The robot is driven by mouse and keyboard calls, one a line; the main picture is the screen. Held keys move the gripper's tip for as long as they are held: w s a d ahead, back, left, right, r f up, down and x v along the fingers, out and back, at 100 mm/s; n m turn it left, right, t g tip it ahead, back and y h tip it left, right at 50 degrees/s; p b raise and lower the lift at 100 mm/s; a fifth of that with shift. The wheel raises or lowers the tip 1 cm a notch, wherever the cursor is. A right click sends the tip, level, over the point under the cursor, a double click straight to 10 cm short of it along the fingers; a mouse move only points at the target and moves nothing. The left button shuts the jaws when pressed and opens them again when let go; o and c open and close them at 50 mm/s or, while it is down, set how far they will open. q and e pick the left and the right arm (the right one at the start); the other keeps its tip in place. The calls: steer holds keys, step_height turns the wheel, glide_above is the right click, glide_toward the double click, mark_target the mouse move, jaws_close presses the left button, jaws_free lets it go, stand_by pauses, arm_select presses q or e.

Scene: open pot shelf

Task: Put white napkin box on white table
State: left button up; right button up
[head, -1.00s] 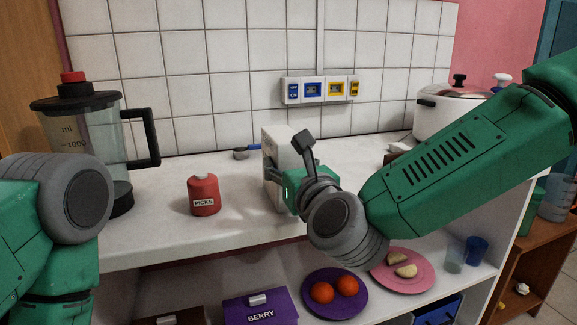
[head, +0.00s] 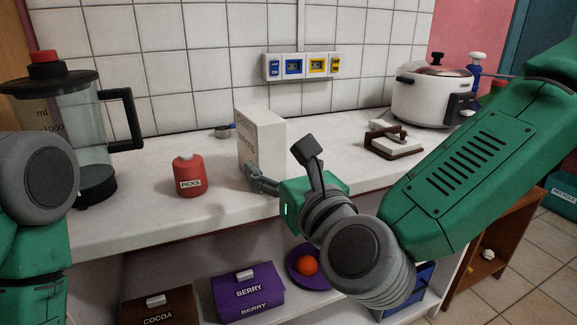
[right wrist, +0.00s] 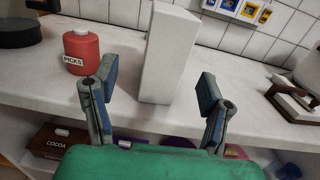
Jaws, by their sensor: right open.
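The white napkin box (head: 262,138), a tall upright box with faint lettering on its left face, stands on the white counter (head: 130,212). In the right wrist view the box (right wrist: 169,55) stands just beyond the gap between the fingers. My right gripper (head: 284,167) is open and empty, at the near right side of the box. One finger is low by the box's base and the other is raised to the right. In the right wrist view both fingers (right wrist: 157,82) are spread wide. My left gripper is out of view; only part of my left arm shows.
A red PICKS jar (head: 189,177) stands left of the box, with a blender (head: 75,125) farther left. A brown holder (head: 394,142) and a white pot (head: 432,95) stand to the right. The shelf below holds a purple BERRY box (head: 248,290) and a COCOA box (head: 160,308).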

steer(key=s+d+f+n+g+h, duration=0.1)
steer(key=s+d+f+n+g, duration=0.25)
steer(key=f+n, duration=0.45)
steer(key=s+d+f+n+g, duration=0.25)
steer(key=s+f+n, duration=0.2)
steer(key=f, duration=0.75)
steer(key=s+d+f+n+g+h, duration=0.1)
steer(key=s+d+f+n+g, duration=0.25)
steer(key=f, duration=0.65)
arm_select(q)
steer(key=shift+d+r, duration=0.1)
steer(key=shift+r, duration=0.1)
arm_select(e)
steer(key=s+d+f+n+g+h, duration=0.2)
steer(key=s+d+f+n+g, duration=0.1)
steer(key=s+d+f+n, duration=0.3)
steer(key=s+d+f+n+g+h, duration=0.2)
steer(key=s+d+f+n+g, duration=0.2)
steer(key=s+d+n, duration=0.6)
step_height(320, 180, down, 3)
steer(key=shift+s+d+r+n, duration=0.15)
steer(key=shift+s+n, duration=0.15)
steer(key=shift+s, duration=0.3)
